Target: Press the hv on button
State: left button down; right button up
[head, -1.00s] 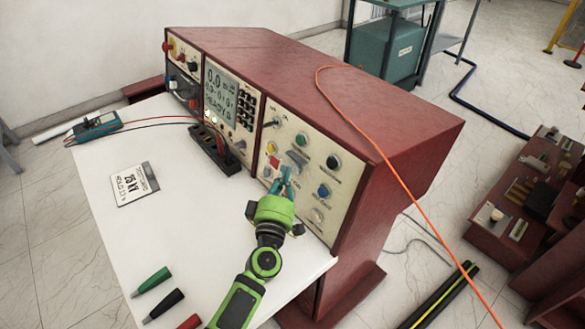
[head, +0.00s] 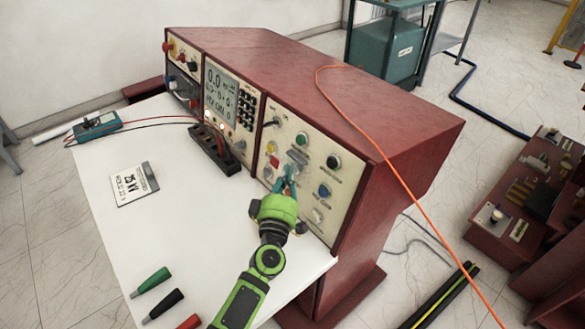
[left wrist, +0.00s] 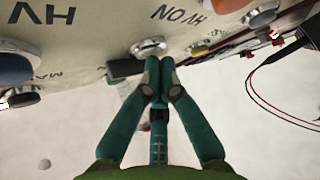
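An upside-down "HV ON" label (left wrist: 182,14) shows near that button. My right gripper is not in view.
A digital display (head: 220,93) and a black terminal block (head: 214,152) are left of the panel. The white tabletop (head: 185,225) holds a card (head: 134,184), a meter (head: 97,126) and several coloured probes (head: 163,305). An orange cable (head: 385,155) crosses the console top.

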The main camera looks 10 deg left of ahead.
pick_arm(q)
jog(key=shift+s, duration=0.1)
jog(key=shift+s+a+r+p, duration=0.2)
jog(key=shift+s+a+p, duration=0.3)
jog(key=shift+s, duration=0.1)
jog(key=shift+s+a+r+p, duration=0.3)
jog(key=shift+s+a+p, duration=0.25)
jog(key=shift+s+a, duration=0.3)
jog(key=shift+s+a+r+p, duration=0.25)
jog(key=shift+s+a+p, duration=0.35)
jog(key=shift+s, duration=0.45)
dwell(2.1)
